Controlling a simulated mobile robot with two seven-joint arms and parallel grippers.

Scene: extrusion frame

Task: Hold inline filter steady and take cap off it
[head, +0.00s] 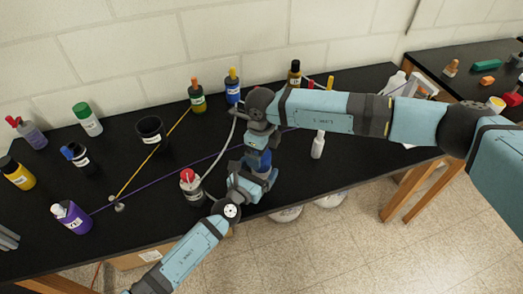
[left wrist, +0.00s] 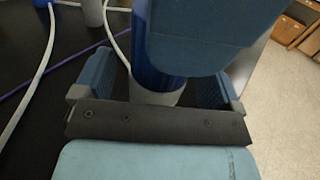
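The inline filter, a dark blue cylinder with a grey lower end (left wrist: 160,92), stands between my left gripper's blue finger pads (left wrist: 158,85) in the left wrist view. A dark gap shows between the left pad and the filter, so the pads look spread around it. In the head view my left gripper (head: 259,178) reaches the filter from below. My right gripper (head: 257,140) comes down over the filter's top and hides most of it. A large blue block, seemingly a right gripper finger (left wrist: 205,35), covers the top in the wrist view. The cap is hidden.
A red-capped bottle (head: 192,187) stands close left of the grippers. A white bottle (head: 318,145) stands to the right. A white tube (head: 220,153) and a purple cord (head: 165,178) cross the black table. Several more bottles stand left and behind. The front edge is near.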

